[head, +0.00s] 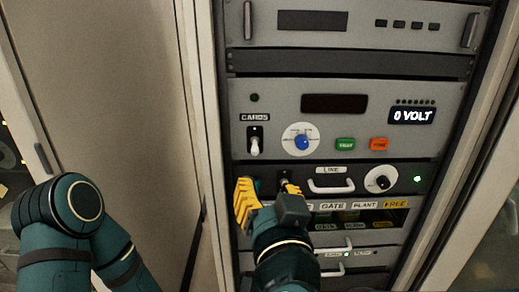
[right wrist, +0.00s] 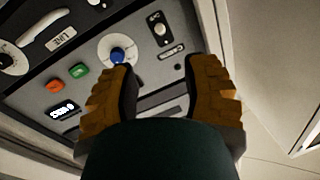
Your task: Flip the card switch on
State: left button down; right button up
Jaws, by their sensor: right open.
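The card switch (head: 254,146) is a pale toggle on a black plate under the CARDS label (head: 255,117), at the left of the grey panel. Its knob appears to point down in the head view. The switch also shows in the right wrist view (right wrist: 159,29), beyond the fingertips. My right gripper (head: 267,190) has yellow fingers and is open and empty. In the head view it is below the switch, in front of the LINE panel, apart from the switch. In the right wrist view its fingers (right wrist: 163,72) are spread on either side of the label. My left gripper is out of view.
Right of the switch are a blue-centred dial (head: 302,141), a green button (head: 345,144), an orange button (head: 379,144) and a display (head: 411,116) reading 0 VOLT. Below is the LINE panel with a handle (head: 331,185) and black knob (head: 381,179). The cabinet frame edge (head: 208,130) stands close left.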

aim_at(256, 152)
jog(key=w, duration=0.4)
jog(key=w+a, duration=0.1)
jog(key=w, duration=0.7)
jog(key=shift+w+a, duration=0.3)
